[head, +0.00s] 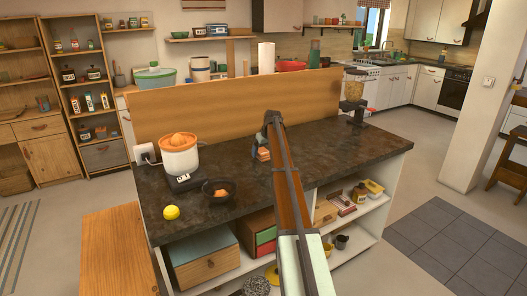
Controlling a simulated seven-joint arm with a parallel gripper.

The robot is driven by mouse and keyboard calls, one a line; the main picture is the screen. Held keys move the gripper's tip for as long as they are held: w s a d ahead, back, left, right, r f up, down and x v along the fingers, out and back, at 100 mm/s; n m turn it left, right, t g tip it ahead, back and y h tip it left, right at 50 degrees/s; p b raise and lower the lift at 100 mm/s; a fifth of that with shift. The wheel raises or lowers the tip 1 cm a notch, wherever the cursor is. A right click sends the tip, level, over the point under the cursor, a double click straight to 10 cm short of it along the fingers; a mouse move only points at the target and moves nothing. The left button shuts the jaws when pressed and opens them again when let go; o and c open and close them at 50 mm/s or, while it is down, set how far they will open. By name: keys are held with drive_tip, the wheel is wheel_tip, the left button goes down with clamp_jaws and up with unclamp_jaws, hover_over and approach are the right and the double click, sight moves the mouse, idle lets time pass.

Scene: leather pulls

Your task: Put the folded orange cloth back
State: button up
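A small orange piece (263,154), which looks like the folded cloth, shows just left of my arm over the dark island counter (330,158). My arm reaches forward across the counter and bends down at its far end. My gripper (259,145) is small and partly hidden behind the arm, right at the orange piece. I cannot tell whether its fingers are open or shut, or whether the piece is held or lies on the counter.
A dispenser (355,92) stands at right. A wooden panel (215,105) rises behind. Drawers and shelves (362,222) sit below; the right counter is clear.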

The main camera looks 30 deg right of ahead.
drive_tip(key=v, duration=1.2)
drive_tip(key=shift+r, duration=0.15)
drive_tip(key=shift+s, duration=0.1)
idle(0.4)
